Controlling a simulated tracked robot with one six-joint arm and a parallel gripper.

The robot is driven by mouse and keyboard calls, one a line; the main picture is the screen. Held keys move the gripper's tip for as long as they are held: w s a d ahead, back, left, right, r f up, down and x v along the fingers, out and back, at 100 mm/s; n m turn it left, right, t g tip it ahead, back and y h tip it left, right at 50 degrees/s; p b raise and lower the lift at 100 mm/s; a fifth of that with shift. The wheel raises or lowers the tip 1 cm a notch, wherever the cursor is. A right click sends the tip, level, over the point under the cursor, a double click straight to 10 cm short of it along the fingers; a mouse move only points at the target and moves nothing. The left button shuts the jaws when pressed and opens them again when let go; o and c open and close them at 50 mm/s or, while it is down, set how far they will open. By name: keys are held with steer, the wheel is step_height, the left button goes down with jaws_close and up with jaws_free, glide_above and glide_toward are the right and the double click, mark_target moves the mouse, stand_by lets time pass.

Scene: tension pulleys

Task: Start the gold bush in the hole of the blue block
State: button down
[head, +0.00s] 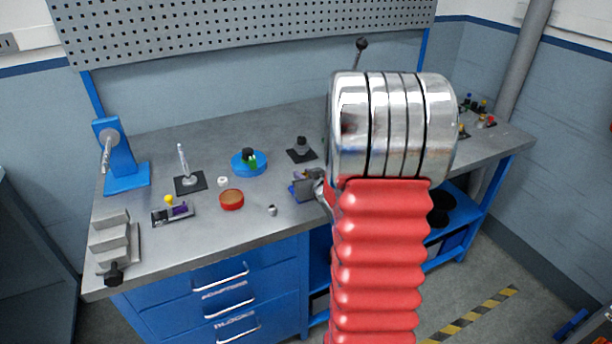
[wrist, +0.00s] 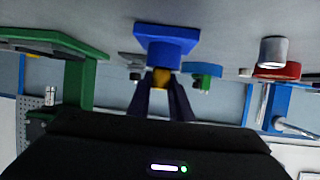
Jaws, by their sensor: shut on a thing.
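The gold bush (wrist: 161,77) is between the dark fingertips of my gripper (wrist: 161,92) in the wrist view, which is upside down. My gripper is shut on it. The blue block (wrist: 166,45) is right at the bush, and the bush's end overlaps the block's edge in the picture. I cannot tell whether the bush touches the block or enters its hole; the hole is not visible. In the head view the blue block (head: 303,188) sits near the bench's front edge, and my arm hides most of the gripper and the bush.
A silver cylinder (head: 272,210), a red round tin (head: 231,199) and a blue disc (head: 248,168) with a green and black part stand left of the block. A green frame (wrist: 75,80) shows at left in the wrist view. Bare bench lies between the parts.

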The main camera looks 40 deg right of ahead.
steer(key=c, duration=1.5)
jaws_free()
steer(key=shift+s, duration=0.1)
steer(key=shift+v, duration=6.85)
